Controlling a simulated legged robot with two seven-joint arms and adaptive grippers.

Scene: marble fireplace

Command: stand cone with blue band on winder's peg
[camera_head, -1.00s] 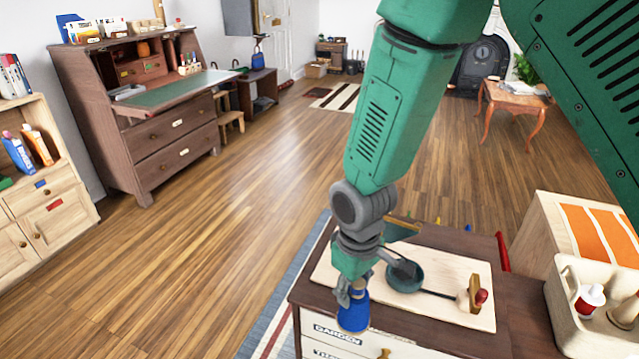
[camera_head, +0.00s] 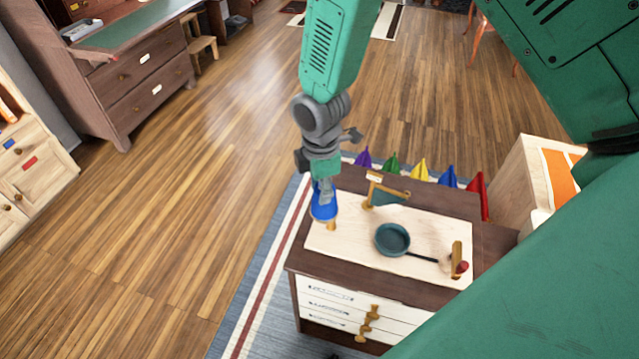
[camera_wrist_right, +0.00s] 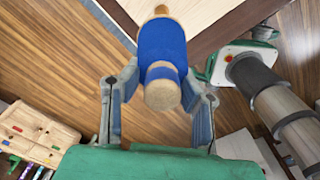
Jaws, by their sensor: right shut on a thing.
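The cone with blue band (camera_head: 323,208) is held by my right gripper (camera_head: 324,190) over the left side of a pale board on a dark-topped chest. In the right wrist view, the cone (camera_wrist_right: 161,45) sits between the two fingers (camera_wrist_right: 160,88), its tan near end towards the camera. A short tan post (camera_head: 332,225) shows at the cone's lower end in the head view. I cannot tell whether it is the peg or part of the cone, or whether they touch. A teal pan-shaped part (camera_head: 392,239) with a dark rod lies on the board. My left gripper is not in view.
A wooden upright with a teal plate (camera_head: 388,195) stands close right of the cone. A wooden upright with a red knob (camera_head: 459,262) is at the board's right. Several coloured pointed pieces (camera_head: 421,170) line the chest's far edge. The floor left of the chest is clear.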

